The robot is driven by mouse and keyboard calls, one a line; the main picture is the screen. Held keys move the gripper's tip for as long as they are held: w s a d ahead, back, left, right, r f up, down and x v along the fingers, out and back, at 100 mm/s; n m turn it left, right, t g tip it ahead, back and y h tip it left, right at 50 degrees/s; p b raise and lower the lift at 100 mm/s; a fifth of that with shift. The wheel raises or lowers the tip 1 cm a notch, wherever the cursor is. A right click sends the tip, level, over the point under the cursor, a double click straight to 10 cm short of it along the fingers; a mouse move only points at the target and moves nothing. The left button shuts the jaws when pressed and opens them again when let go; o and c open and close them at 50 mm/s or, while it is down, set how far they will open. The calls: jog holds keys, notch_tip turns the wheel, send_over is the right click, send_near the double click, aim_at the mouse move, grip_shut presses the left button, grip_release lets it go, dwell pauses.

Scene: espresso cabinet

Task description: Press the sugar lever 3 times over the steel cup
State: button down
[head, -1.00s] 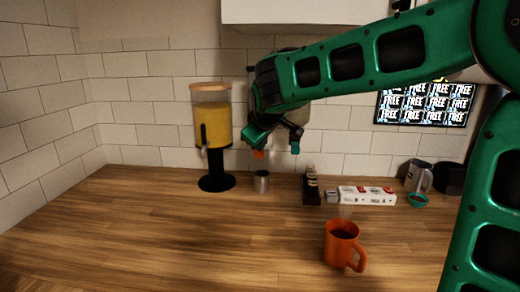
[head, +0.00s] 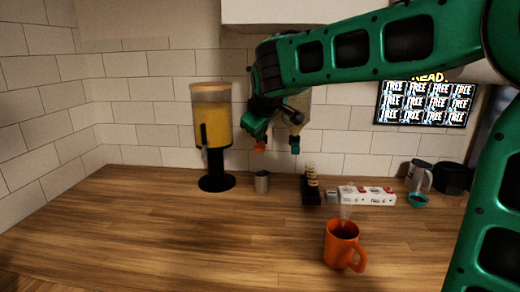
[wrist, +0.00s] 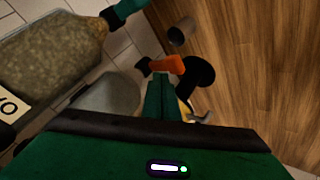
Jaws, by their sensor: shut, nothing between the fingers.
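The steel cup (head: 261,183) stands upright on the counter and shows at the top of the wrist view (wrist: 180,33). An orange lever (head: 260,147) hangs above and behind it; in the wrist view it lies just beyond my fingertips (wrist: 168,64). A teal lever (head: 295,144) sits to its right, below a jar of tan grains (wrist: 55,50) with a partly cut-off label. I cannot read which lever is for sugar. My gripper (head: 252,132) is shut and empty, close at the orange lever; I cannot tell if they touch. My arm hides most of the dispensers.
A yellow-filled dispenser (head: 212,112) on a black base stands left of the cup. An orange mug (head: 342,245) stands at the front. A dark holder (head: 311,190), a white box (head: 367,195) and a pitcher (head: 418,176) are on the right. The left counter is clear.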

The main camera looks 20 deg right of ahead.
aim_at(260, 148)
jog(key=shift+r, duration=0.1)
jog(key=shift+r, duration=2.4)
dwell(0.9)
notch_tip(260, 148, up, 4)
jog(key=shift+f, duration=0.15)
jog(key=shift+f, duration=0.15)
jog(key=shift+f, duration=4.25)
jog(key=shift+f, duration=0.1)
jog(key=shift+f, duration=0.3)
